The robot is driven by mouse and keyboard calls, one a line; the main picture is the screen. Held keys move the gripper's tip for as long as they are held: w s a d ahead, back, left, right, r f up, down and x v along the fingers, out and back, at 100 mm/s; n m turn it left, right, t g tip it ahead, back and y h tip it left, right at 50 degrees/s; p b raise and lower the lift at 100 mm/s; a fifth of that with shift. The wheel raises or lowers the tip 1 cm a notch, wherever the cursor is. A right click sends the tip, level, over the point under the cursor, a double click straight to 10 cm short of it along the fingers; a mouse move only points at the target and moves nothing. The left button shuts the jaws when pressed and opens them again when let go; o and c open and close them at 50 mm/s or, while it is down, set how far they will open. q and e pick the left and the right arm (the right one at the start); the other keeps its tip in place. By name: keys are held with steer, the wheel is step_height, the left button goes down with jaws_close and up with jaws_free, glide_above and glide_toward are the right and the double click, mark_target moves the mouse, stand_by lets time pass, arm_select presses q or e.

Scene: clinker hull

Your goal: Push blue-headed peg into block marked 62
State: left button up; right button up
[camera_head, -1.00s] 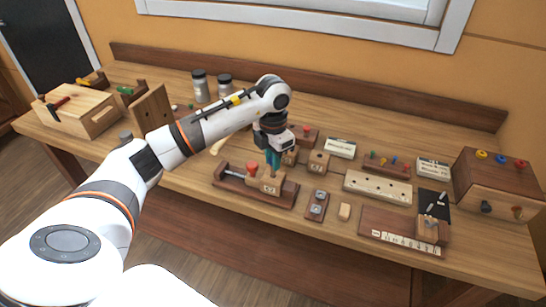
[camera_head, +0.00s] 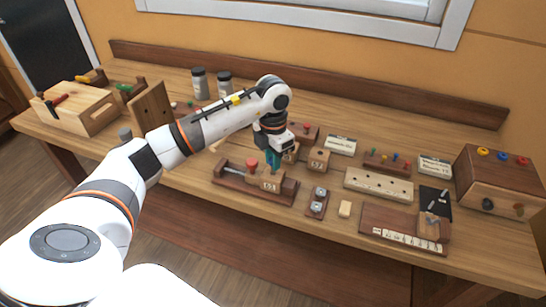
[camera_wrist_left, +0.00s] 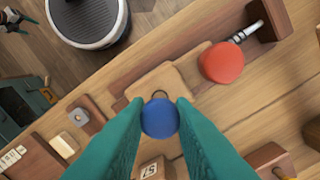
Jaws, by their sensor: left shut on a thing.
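My left gripper (camera_head: 274,164) has teal fingers and is shut on the blue-headed peg (camera_wrist_left: 160,118). The round blue head shows between the fingertips in the left wrist view. A wooden block (camera_head: 266,183) in a dark clamp (camera_head: 228,183) is just below the fingers; its number is too small to read surely. In the wrist view this block (camera_wrist_left: 158,84) shows a dark ring partly behind the blue head. I cannot tell whether the peg's tip is in it; the shaft is hidden. A red head (camera_head: 251,163) stands beside the block. My right gripper is not in view.
Another numbered block (camera_head: 318,160) stands to the right of the gripper. Free bench lies in front of the clamp.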

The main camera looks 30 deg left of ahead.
arm_select(q)
steer(key=shift+f, duration=0.3)
steer(key=o, duration=1)
step_height(320, 180, up, 8)
steer(key=p, duration=0.5)
steer(key=shift+r, duration=0.1)
